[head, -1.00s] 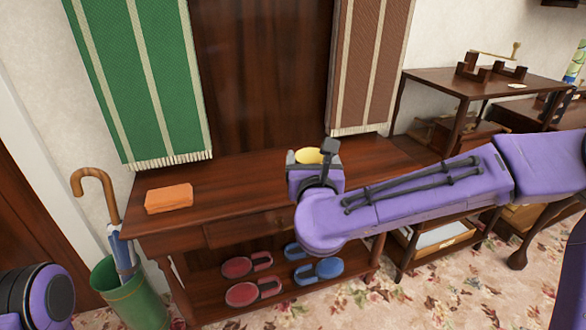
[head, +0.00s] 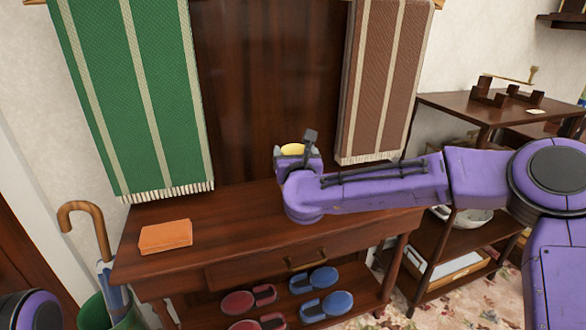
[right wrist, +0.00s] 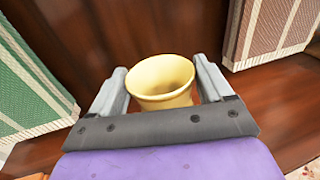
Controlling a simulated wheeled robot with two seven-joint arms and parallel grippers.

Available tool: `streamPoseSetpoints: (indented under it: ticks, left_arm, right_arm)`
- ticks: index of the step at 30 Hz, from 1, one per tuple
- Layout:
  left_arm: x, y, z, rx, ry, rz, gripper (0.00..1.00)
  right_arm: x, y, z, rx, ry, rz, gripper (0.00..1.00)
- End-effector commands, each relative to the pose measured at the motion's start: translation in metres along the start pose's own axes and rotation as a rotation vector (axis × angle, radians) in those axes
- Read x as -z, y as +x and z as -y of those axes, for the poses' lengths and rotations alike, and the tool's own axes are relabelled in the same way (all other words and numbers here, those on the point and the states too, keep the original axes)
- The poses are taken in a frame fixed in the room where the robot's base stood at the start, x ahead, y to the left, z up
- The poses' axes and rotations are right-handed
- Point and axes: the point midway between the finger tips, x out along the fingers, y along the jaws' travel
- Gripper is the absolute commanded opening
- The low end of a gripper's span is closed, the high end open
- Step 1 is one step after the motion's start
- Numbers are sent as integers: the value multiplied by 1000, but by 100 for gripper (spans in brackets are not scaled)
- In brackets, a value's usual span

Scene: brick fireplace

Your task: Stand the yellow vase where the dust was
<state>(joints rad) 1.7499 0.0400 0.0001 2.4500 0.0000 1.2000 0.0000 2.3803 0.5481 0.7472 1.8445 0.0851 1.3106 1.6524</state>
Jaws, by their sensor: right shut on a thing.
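The yellow vase (right wrist: 162,82) is between the two fingers of my right gripper (right wrist: 163,88) in the right wrist view, its round open mouth facing up toward the camera. In the head view only the yellow rim of the vase (head: 292,149) shows above my right gripper (head: 296,155); the gripper hides the rest. The right gripper is shut on the vase, over the back part of the dark wooden console table (head: 230,225). I cannot tell whether the vase's base touches the tabletop. No dust shows on the bare wood in view. My left gripper is not in view.
An orange folded cloth (head: 165,236) lies on the table's left end. Green (head: 130,100) and brown (head: 385,80) striped textiles hang behind. An umbrella stand (head: 112,312) is at left, a shelf unit (head: 440,240) at right.

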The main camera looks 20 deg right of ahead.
Motion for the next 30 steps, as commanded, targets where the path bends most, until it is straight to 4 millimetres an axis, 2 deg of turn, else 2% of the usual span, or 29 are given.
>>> streamPoseSetpoints:
  ticks: [4,6,9,20,21,22,23,30]
  left_arm:
    - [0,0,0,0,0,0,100]
    - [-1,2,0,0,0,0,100]
    - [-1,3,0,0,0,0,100]
    - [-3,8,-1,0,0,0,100]
    - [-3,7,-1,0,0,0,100]
    - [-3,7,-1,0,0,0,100]
    - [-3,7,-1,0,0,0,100]
    - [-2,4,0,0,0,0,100]
  right_arm:
    - [14,12,-3,0,-2,0,14]
    - [29,11,-4,-1,-2,-2,14]
    - [41,11,-3,-1,0,0,14]
    - [46,11,-3,-1,2,2,14]
    - [46,11,-3,-1,1,0,86]
    - [45,11,-3,-1,1,0,96]
    - [45,11,-3,-1,1,0,100]
    - [42,11,-3,-1,1,0,100]
